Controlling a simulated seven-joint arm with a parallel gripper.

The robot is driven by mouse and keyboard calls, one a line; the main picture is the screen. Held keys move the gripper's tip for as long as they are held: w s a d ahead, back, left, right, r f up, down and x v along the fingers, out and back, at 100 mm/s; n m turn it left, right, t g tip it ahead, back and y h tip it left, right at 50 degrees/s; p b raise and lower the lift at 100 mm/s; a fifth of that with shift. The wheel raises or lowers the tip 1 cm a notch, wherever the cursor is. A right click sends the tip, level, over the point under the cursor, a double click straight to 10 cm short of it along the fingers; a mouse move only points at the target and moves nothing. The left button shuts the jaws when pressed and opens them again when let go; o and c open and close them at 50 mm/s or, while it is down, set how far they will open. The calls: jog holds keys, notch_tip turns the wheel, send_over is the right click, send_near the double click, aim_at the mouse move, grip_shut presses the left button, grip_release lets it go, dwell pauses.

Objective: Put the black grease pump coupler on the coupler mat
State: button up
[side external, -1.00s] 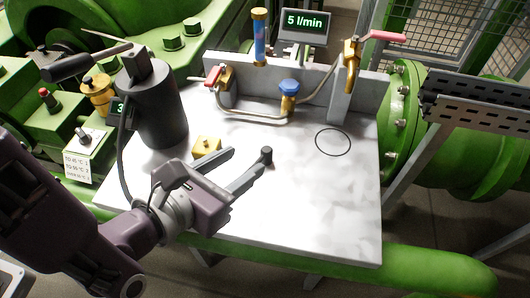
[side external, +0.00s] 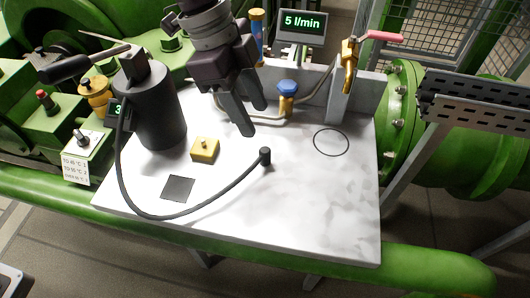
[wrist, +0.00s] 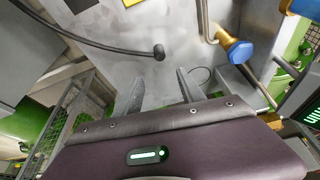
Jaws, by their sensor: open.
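The black grease pump coupler (side external: 265,156) is the thick end of a black hose and rests on the white table, right of the yellow block. The coupler also shows in the wrist view (wrist: 159,51), beyond my fingertips. The coupler mat (side external: 178,188) is a dark square at the table's front left; part of it shows at the top edge of the wrist view (wrist: 80,4). My gripper (side external: 254,120) points down above the table, behind the coupler and apart from it. In the wrist view my gripper (wrist: 160,82) is open, with nothing between its fingers.
The black pump cylinder (side external: 155,105) stands at the left, its hose (side external: 160,217) looping along the table front. A yellow block (side external: 205,150) sits between mat and coupler. A blue-capped valve (side external: 288,90) and pipe stand behind. The table's right front is clear, with a black ring outline (side external: 331,142) behind.

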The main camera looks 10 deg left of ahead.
aim_at(264, 149)
jog(key=shift+h, duration=0.4)
jog(key=x, duration=0.3)
jog(key=a+x, duration=0.1)
jog(key=x, duration=0.3)
jog(key=a+x, duration=0.1)
jog(key=x, duration=0.3)
jog(key=shift+w+f, duration=0.25)
jog(key=shift+f, duration=0.15)
grip_shut()
